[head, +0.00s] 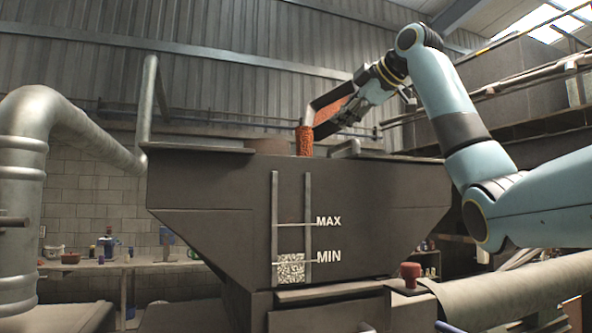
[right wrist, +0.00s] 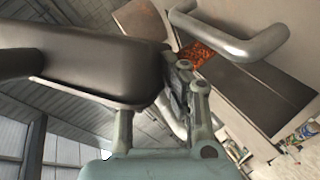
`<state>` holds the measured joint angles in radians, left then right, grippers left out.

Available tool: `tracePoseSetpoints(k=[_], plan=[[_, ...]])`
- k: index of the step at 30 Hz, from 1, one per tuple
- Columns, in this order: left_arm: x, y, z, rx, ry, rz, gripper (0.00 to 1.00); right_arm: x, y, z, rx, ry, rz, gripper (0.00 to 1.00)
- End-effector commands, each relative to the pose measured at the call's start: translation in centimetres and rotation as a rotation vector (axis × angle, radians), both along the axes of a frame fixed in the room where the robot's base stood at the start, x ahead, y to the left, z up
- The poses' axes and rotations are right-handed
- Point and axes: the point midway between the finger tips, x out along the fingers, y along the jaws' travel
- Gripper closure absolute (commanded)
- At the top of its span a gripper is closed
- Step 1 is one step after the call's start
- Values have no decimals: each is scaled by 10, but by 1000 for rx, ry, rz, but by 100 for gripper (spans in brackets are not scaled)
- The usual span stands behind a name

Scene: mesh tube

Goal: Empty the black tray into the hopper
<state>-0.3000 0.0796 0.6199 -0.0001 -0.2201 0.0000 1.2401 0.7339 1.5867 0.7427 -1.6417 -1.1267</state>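The black tray (head: 326,97) is tilted steeply above the hopper's top edge in the head view, with orange pellets (head: 334,110) inside it. A stream of orange pellets (head: 305,141) falls from its low end into the hopper (head: 215,190). My right gripper (head: 358,102) is shut on the tray's upper end. In the right wrist view the tray's dark underside (right wrist: 90,62) fills the upper left, and orange pellets (right wrist: 196,53) show beyond it. The hopper's inside is hidden in the head view. My left gripper is out of view.
The hopper front has a gauge with MAX and MIN marks (head: 291,225); a speckled patch (head: 291,270) shows around MIN. A bent metal pipe (head: 150,95) rises at the hopper's left. A large duct (head: 30,170) stands far left. A red knob (head: 410,272) is below right.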

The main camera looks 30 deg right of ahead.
Motion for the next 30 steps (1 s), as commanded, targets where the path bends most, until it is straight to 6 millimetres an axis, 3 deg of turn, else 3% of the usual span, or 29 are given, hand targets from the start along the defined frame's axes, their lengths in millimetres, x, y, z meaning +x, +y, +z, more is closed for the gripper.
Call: tracePoseSetpoints(k=[30], plan=[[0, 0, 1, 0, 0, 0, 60, 0, 0, 1, 10, 0, 1, 100]])
